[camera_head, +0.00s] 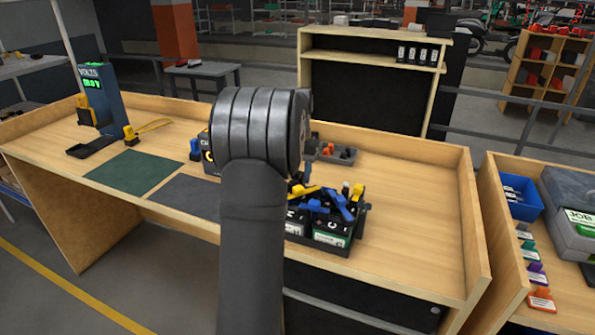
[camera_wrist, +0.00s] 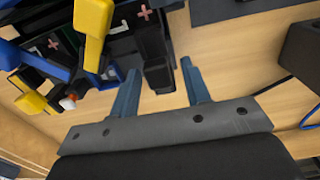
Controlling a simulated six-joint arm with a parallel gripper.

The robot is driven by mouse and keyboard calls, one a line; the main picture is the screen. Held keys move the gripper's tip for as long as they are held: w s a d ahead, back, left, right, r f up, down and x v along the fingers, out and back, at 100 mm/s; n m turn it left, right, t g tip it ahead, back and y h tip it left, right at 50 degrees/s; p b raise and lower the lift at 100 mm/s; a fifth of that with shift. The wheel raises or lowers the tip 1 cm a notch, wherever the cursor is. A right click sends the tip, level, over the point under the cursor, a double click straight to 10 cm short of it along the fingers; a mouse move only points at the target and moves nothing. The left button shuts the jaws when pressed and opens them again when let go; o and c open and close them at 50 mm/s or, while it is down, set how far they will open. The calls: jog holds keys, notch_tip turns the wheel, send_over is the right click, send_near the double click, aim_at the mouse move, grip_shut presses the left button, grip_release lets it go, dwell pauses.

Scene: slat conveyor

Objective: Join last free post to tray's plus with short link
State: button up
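The black tray (camera_head: 345,249) stands right of centre on the bench, holding dark batteries (camera_head: 331,234). Blue links (camera_head: 338,203) and yellow links (camera_head: 304,192) lie across their tops. In the wrist view a yellow link (camera_wrist: 93,18), a blue link (camera_wrist: 38,62) and another yellow link (camera_wrist: 30,98) show at the left. Red plus marks are visible on two battery tops. My gripper (camera_wrist: 160,68) is open, with nothing held between its fingers. The tray's dark end bracket (camera_wrist: 158,72) appears between and beyond the fingertips. My arm hides the gripper in the head view.
A grey bin (camera_head: 337,155) with dark and orange pieces sits behind the tray. A blue meter stand (camera_head: 99,92) is at the far left, near a green mat (camera_head: 133,172) and a dark mat (camera_head: 187,195). The bench right of the tray is clear, bounded by a raised wooden edge.

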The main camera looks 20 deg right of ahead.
jog(key=shift+o, duration=0.2)
jog(key=shift+r, duration=0.1)
notch_tip(320, 180, up, 17)
dwell(0.5)
dwell(0.3)
notch_tip(320, 180, down, 17)
jog(key=shift+f, duration=0.1)
jog(key=shift+r, duration=0.25)
dwell(0.5)
